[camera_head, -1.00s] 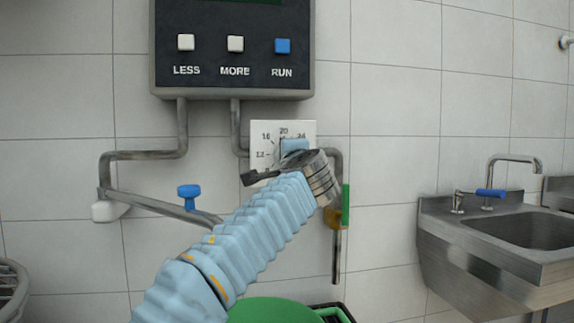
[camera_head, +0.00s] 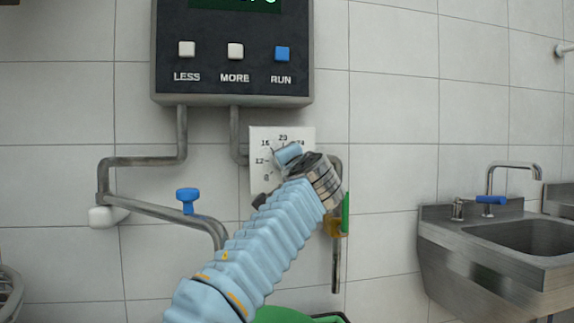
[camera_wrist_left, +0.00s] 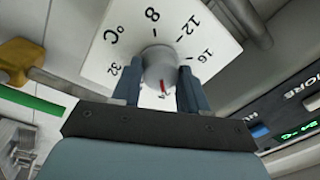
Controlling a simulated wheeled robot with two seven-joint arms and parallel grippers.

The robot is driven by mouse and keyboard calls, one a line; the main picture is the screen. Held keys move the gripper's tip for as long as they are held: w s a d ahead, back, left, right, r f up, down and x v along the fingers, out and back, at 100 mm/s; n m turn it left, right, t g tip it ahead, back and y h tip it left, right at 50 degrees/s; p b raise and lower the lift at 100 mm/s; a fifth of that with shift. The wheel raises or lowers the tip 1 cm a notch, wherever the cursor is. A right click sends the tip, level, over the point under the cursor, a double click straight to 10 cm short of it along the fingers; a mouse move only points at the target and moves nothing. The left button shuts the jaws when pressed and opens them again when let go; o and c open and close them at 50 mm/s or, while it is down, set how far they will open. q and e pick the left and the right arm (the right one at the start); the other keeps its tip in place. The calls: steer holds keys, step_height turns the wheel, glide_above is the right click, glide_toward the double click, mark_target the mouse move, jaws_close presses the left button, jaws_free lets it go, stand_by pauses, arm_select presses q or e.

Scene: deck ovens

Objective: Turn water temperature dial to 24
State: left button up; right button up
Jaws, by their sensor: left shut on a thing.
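The water temperature dial is a white square plate with black numbers (camera_head: 258,147) on the wall below the dark control box. In the left wrist view its plate (camera_wrist_left: 100,50) shows 8, 12, 16, 32 and °C. Its round grey knob (camera_wrist_left: 158,63) sits between the two blue-grey fingers of my left gripper (camera_wrist_left: 160,90), which is shut on it. A red mark on the knob points towards a partly hidden number that looks like 24. In the head view my left gripper (camera_head: 288,154) covers the knob and the plate's lower right. My right gripper is not in view.
The control box (camera_head: 232,90) with LESS, MORE and RUN buttons hangs just above. A pipe with a blue-handled valve (camera_head: 188,196) is at the left. A yellow fitting with a green handle (camera_head: 345,212) is close at the right. A steel sink (camera_head: 480,255) stands further right.

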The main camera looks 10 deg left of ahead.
arm_select(q)
steer(key=shift+f, duration=0.1)
steer(key=o, duration=1.1)
steer(key=shift+c, duration=0.2)
steer(key=b+v, duration=0.5)
steer(key=v, duration=0.8)
steer(key=shift+s, duration=0.4)
